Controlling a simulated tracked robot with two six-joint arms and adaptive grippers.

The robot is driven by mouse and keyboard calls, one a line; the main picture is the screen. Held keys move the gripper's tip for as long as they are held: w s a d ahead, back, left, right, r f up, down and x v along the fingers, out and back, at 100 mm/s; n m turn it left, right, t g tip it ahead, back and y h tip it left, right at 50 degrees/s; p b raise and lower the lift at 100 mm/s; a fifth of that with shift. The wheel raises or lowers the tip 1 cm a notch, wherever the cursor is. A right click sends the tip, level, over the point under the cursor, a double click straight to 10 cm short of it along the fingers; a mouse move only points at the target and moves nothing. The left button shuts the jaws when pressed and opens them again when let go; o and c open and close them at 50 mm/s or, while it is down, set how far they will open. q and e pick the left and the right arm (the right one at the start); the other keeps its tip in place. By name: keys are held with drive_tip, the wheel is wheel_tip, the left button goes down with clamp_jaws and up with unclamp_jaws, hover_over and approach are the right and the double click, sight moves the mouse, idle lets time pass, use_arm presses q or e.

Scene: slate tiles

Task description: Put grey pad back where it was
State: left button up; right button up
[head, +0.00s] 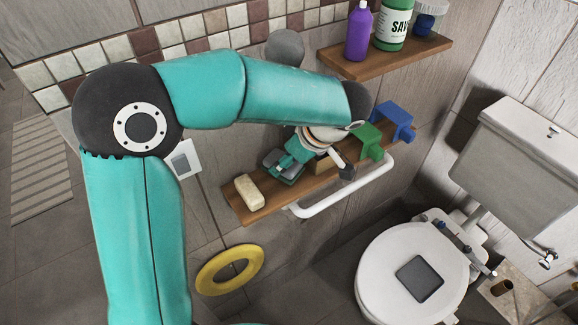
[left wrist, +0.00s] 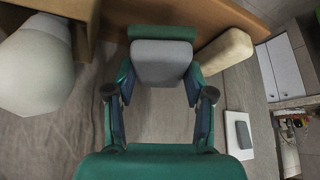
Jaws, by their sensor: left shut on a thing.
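The grey pad (left wrist: 163,62) is a rounded grey block between the fingers of my left gripper (left wrist: 160,95) in the left wrist view. In the head view my left gripper (head: 285,168) is over the left part of the lower wooden shelf (head: 262,215), behind a cream soap bar (head: 249,191). My left gripper is shut on the pad. Whether the pad touches the shelf is unclear. A flat dark grey square (head: 419,278) lies on the white toilet lid (head: 375,275). My right gripper is not in view.
Green (head: 369,141) and blue (head: 394,121) blocky objects stand on the shelf to the right. A white rail (head: 345,190) runs along its front. Bottles, including a purple one (head: 359,32), stand on an upper shelf (head: 385,60). A yellow ring (head: 229,270) is below.

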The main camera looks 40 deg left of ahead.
sight(287, 170)
use_arm(q)
wheel_tip(287, 170, down, 3)
drive_tip(key=shift+p, duration=0.55)
drive_tip(key=shift+f, duration=0.15)
drive_tip(key=shift+f, duration=0.1)
drive_tip(key=o, duration=1.1)
